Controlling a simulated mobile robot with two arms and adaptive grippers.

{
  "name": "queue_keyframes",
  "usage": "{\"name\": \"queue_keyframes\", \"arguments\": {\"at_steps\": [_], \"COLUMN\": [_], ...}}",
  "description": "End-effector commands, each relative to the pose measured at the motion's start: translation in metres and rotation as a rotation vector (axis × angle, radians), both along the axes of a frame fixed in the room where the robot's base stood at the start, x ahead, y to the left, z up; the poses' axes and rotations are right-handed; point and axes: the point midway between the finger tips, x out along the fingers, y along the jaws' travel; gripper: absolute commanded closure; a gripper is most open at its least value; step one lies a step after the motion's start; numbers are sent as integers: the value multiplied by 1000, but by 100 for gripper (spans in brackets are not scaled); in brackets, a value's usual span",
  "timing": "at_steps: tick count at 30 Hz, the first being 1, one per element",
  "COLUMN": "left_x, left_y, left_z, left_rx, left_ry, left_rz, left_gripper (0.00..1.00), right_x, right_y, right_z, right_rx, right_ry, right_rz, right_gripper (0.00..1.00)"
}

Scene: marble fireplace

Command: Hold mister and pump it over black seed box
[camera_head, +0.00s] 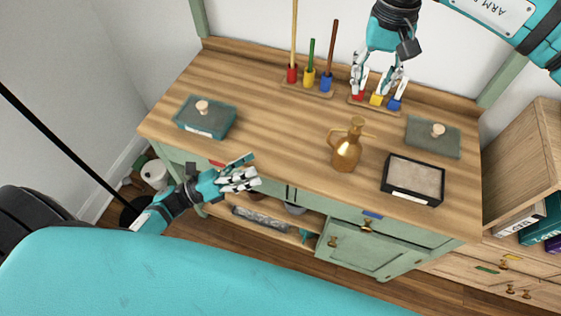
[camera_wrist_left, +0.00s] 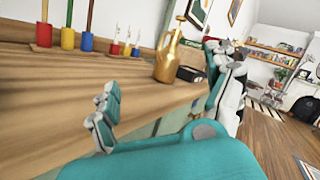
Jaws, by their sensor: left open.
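The brass mister (camera_head: 346,152) stands upright on the wooden worktop, right of the middle; it also shows in the left wrist view (camera_wrist_left: 167,57). The black seed box (camera_head: 413,180), filled with pale brown material and with a white label, lies just right of it near the front edge. It is partly hidden behind the mister in the left wrist view (camera_wrist_left: 190,74). My left gripper (camera_head: 243,178) is open and empty by the front edge, left of the mister and apart from it. My right gripper (camera_head: 377,88) points down with fingers spread over a small rack at the back.
The small rack holds red, yellow and blue pieces (camera_head: 394,104). Left of it a rack holds tall-handled tools (camera_head: 310,78). Lidded boxes sit at the left (camera_head: 205,117) and right (camera_head: 433,136). The worktop between the left box and mister is clear.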

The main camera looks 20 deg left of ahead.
Motion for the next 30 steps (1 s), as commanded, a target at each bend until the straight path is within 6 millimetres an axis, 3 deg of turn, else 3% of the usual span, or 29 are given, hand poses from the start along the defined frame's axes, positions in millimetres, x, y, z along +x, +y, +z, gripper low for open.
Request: {"name": "queue_keyframes", "arguments": {"at_steps": [4,10,20,30], "left_x": [18,28,38,76], "left_y": [-41,-70,-85,-137], "left_z": [7,13,14,14], "left_rx": [270,500,530,529], "left_ry": [-145,-300,-326,-324], "left_rz": [-24,-23,-19,-19], "left_gripper": [13,13,13,13], "right_x": [0,0,0,0], "right_y": [0,0,0,0], "right_z": [0,0,0,0], "right_rx": [0,0,0,0], "right_ry": [0,0,0,0], "right_rz": [0,0,0,0], "right_gripper": [62,62,62,62]}}
